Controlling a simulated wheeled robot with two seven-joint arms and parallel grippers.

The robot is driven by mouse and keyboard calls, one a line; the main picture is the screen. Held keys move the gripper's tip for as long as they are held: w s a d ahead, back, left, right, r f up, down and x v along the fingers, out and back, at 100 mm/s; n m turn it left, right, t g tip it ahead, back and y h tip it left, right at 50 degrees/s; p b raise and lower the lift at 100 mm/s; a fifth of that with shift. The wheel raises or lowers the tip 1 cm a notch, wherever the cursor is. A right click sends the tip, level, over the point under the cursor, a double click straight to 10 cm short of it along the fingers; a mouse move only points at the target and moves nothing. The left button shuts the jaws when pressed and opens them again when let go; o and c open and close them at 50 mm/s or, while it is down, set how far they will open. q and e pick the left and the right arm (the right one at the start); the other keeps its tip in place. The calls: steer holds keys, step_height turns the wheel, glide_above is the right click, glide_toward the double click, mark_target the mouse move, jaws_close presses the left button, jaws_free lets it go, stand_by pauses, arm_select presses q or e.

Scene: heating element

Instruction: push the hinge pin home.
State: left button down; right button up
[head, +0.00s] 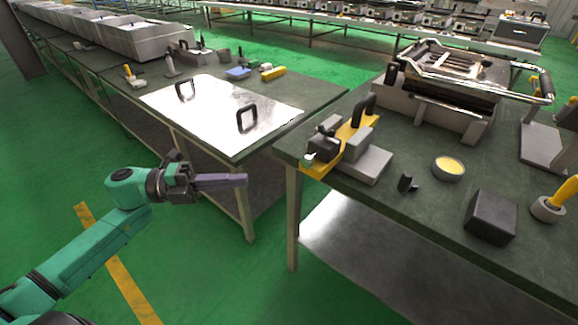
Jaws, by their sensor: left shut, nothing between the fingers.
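My left gripper (243,180) is at the end of a green arm from the lower left. Its long grey-purple fingers are shut together with nothing between them. It hangs over the floor in front of the left table, left of the right table and apart from everything on it. A grill-like appliance (432,115) with a bright tube frame stands on the right table. Nearer, at that table's left corner, is a fixture of grey blocks (358,150) on a yellow plate (318,170). I cannot make out the hinge pin for certain. My right gripper is not in view.
The right table (420,200) also holds a small black clip (406,184), a round yellow-topped tin (448,168), a dark block (490,218) and a yellow-handled tool (562,192). The left table (325,95) bears a shiny handled panel (215,112). A gap separates the tables.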

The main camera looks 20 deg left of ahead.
arm_select(q)
glide_toward(309, 167)
steer(key=s+d, duration=0.2)
steer(key=d, duration=0.1)
steer(key=w, duration=0.1)
steer(key=w+d, duration=0.1)
steer(key=w, duration=0.1)
steer(key=w+d, duration=0.1)
steer(key=shift+w+d+r, duration=0.1)
steer(key=shift+w+d, duration=0.05)
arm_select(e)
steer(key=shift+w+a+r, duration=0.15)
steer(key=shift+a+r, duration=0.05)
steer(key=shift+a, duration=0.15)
